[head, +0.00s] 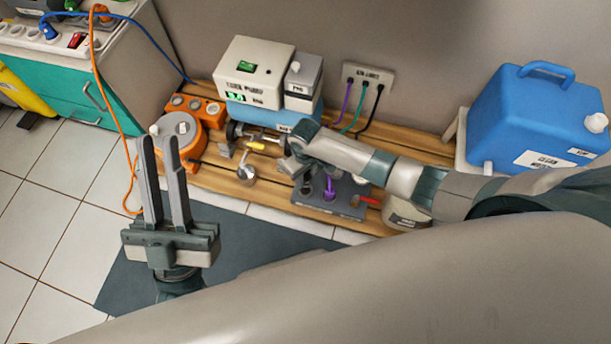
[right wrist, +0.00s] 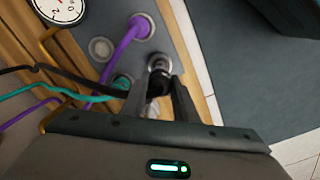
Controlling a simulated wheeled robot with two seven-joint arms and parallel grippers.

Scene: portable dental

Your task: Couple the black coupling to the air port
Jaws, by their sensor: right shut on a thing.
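In the right wrist view my right gripper (right wrist: 160,92) is shut on the black coupling (right wrist: 156,88), whose black hose (right wrist: 85,82) runs off to the left. A metallic round port (right wrist: 159,63) lies just beyond the coupling, in line with it. I cannot tell whether they touch or are joined, or whether this port is the air port. Other ports on the grey panel hold a purple hose (right wrist: 122,45) and a teal fitting (right wrist: 122,82); one port (right wrist: 100,48) looks empty. My left gripper (head: 159,140) is open and empty.
The dark port block (head: 345,208) sits on a wooden slatted bench (head: 228,184), with a red lever (head: 371,202) beside it. A wall plate (head: 368,74) carries purple, teal and black hoses. A blue water container (head: 500,125) stands right. An orange unit (head: 178,145) stands left.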

